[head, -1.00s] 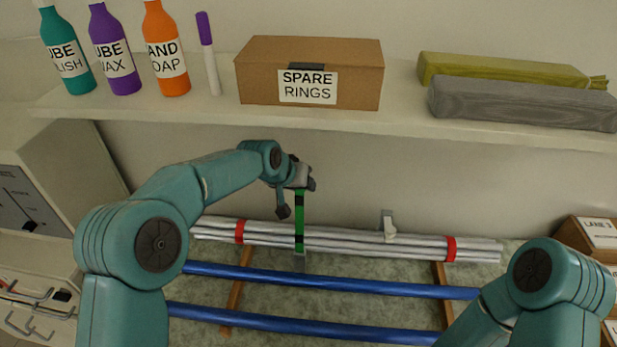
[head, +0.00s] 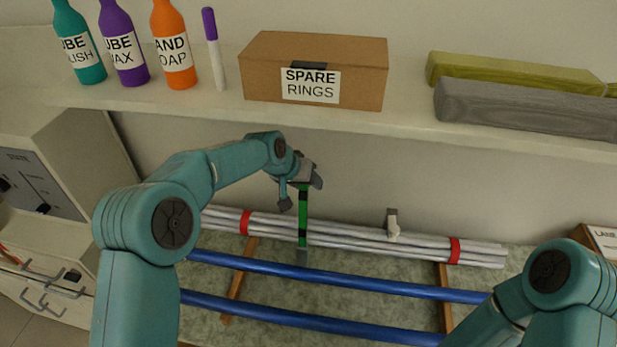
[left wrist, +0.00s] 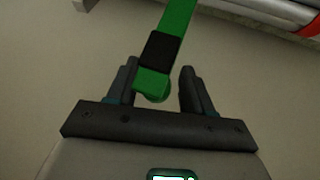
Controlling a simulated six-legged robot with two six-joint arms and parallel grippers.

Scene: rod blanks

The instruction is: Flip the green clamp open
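The green clamp (head: 302,207) is a narrow green bar with black bands. In the head view it runs from a grey foot (head: 301,256) up across the bundle of grey rods (head: 345,231) to my left gripper (head: 305,180). In the left wrist view the bar's green end (left wrist: 152,84) lies at the fingers of my left gripper (left wrist: 157,85), nearer the left finger. The fingers are apart, with a clear gap to the right finger. I cannot tell whether the left finger touches the bar. My right gripper is out of view.
Two blue rods (head: 330,278) lie in front of the bundle. Red bands (head: 245,222) wrap it, and a grey clip (head: 392,224) stands behind it. A shelf (head: 420,130) with bottles and a box (head: 315,70) overhangs behind. My right forearm is at lower right.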

